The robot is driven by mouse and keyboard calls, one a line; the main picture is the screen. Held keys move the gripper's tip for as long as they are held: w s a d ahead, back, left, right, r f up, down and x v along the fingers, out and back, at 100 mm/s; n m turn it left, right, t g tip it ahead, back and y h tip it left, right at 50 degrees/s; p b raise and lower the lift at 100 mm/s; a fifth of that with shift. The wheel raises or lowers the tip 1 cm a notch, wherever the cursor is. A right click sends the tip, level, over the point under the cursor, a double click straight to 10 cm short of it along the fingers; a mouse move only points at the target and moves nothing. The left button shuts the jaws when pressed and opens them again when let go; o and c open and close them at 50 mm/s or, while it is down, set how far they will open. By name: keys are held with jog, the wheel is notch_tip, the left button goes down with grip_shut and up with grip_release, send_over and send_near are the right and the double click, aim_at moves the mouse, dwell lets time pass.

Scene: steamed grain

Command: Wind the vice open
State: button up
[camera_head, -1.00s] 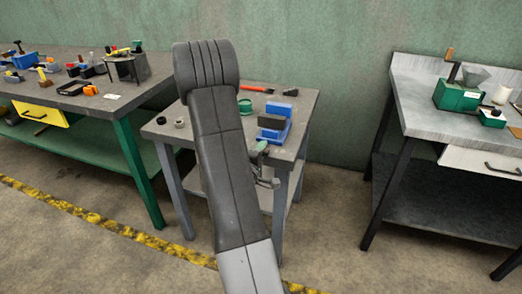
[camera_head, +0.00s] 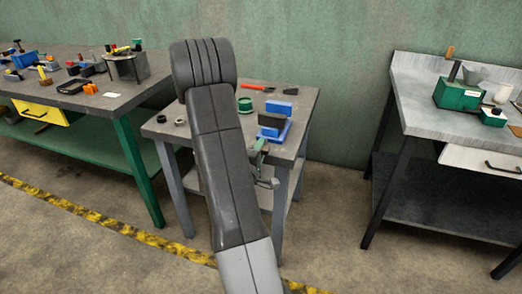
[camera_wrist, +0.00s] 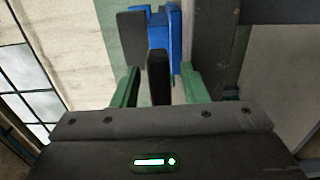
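The vice (camera_head: 285,132) is blue with a dark block at its jaws and sits near the right side of the small middle table. A grey handle part (camera_head: 268,183) hangs at the table's front edge below it. In the wrist view the blue vice body (camera_wrist: 174,35) is at the top, with a dark block (camera_wrist: 131,37) to its left. My gripper (camera_wrist: 160,68) has its two green fingers apart, with a dark upright bar (camera_wrist: 158,78) between them. I see gaps on both sides of the bar. My arm hides part of the table and vice front in the head view.
The small table (camera_head: 305,100) also bears a green round item (camera_head: 245,104), a red-handled tool (camera_head: 252,87) and two dark rings at left. A cluttered workbench (camera_head: 150,85) stands left and a grey bench (camera_head: 415,110) right. Floor is clear between the tables.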

jog(key=v, duration=1.3)
jog(key=shift+b, duration=0.4)
jog(key=shift+w+r, duration=0.1)
jog(key=p+x, duration=0.1)
jog(key=x, duration=1.2)
jog(key=shift+w+d, duration=0.15)
jog(key=shift+w, duration=0.15)
